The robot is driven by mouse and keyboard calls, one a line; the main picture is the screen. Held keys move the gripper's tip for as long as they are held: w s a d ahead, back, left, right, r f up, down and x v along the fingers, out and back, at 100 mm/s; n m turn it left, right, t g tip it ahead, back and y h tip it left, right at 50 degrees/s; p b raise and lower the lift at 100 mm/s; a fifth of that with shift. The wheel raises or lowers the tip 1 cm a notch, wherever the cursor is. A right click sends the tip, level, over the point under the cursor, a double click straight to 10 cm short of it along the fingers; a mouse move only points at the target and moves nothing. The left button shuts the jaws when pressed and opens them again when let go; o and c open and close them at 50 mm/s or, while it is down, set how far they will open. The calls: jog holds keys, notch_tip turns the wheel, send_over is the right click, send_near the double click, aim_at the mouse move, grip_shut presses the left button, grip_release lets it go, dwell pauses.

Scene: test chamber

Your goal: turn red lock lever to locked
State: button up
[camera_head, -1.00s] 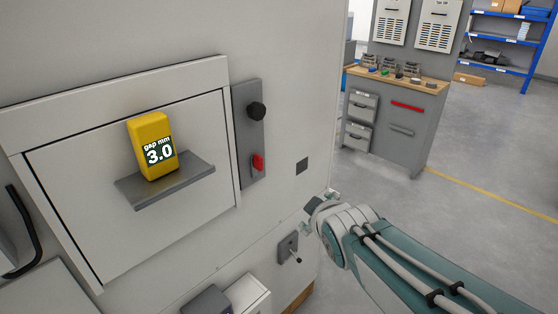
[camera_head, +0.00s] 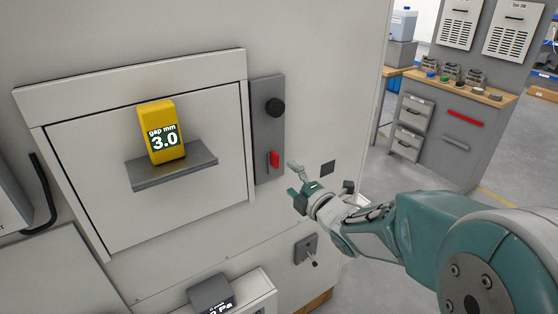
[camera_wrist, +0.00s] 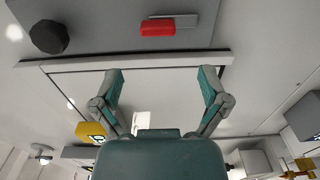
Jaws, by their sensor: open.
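The red lock lever (camera_head: 274,159) sits on the lower part of a grey vertical plate (camera_head: 266,140), below a black knob (camera_head: 275,107). In the wrist view the lever (camera_wrist: 157,28) lies at the top centre on its plate, with the black knob (camera_wrist: 49,37) to its left. My gripper (camera_head: 294,178) is open and empty, just right of and slightly below the lever in the head view, apart from it. In the wrist view its two fingers (camera_wrist: 160,84) stand wide apart with nothing between them.
A yellow gauge (camera_head: 161,133) reading 3.0 stands on a grey shelf (camera_head: 172,166) left of the plate. A lower switch plate with a small lever (camera_head: 308,250) is below my gripper. A workbench (camera_head: 440,130) stands at the back right.

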aim_at(278, 163)
jog(key=w, duration=0.2)
jog(key=w+a, duration=0.1)
jog(key=w, duration=0.1)
jog(key=w+a, duration=0.1)
jog(key=w, duration=0.1)
jog(key=shift+w+a, duration=0.15)
jog(key=shift+w, duration=0.25)
jog(key=shift+w+a, duration=0.2)
jog(key=shift+a, duration=1.05)
jog(key=c, duration=0.4)
jog(key=shift+d, duration=0.2)
jog(key=c, duration=0.5)
jog(key=shift+d+r, duration=0.1)
jog(key=shift+d, duration=0.2)
jog(key=shift+c, duration=1.3)
jog(key=shift+d, duration=0.15)
